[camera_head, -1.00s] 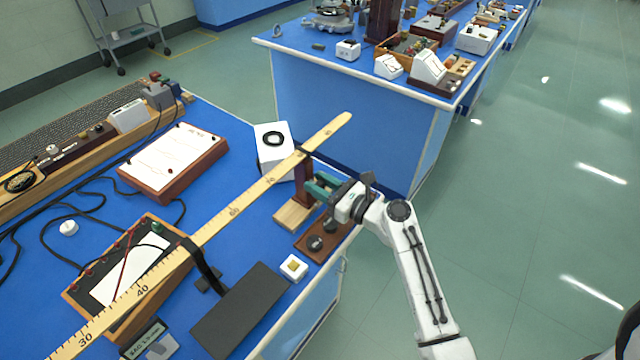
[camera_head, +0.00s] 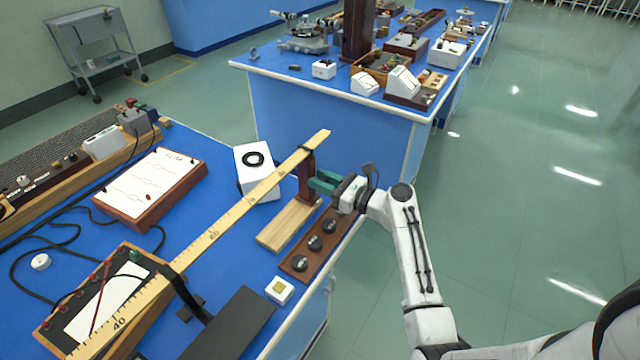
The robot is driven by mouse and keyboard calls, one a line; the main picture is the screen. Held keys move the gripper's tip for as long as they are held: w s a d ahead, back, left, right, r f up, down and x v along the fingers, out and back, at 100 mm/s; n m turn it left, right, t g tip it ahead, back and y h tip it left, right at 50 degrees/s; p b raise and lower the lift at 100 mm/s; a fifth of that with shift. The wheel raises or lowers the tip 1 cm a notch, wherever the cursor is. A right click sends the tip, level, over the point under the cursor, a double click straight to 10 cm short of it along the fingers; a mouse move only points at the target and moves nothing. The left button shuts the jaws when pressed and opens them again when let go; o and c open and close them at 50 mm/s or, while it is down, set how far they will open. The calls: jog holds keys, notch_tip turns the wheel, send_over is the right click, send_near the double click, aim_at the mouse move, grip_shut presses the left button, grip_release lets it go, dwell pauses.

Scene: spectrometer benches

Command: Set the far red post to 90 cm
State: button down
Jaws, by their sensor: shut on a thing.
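The far red post (camera_head: 304,183) is dark red and upright, with a dark clamp at its top around the wooden ruler (camera_head: 235,218). It stands near the ruler's far end; the mark at the clamp is too small to read. My gripper (camera_head: 322,182) has green fingers and is shut on the post from the right, below the ruler. A pale wooden block (camera_head: 287,226) lies at the post's foot. A black post (camera_head: 190,296) supports the ruler nearer to me. The number 40 is legible at the near end.
A white box with a black ring (camera_head: 255,180) stands left of the post. A small white box (camera_head: 279,290) and a dark plate (camera_head: 235,325) are nearer.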

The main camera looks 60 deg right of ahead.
jog(key=c, duration=0.9)
grip_release()
jog(key=shift+d, duration=0.35)
jog(key=shift+s, duration=0.5)
jog(key=s+b, duration=0.1)
jog(key=s, duration=0.8)
jog(key=shift+s+d, duration=0.1)
jog(key=shift+s, duration=0.3)
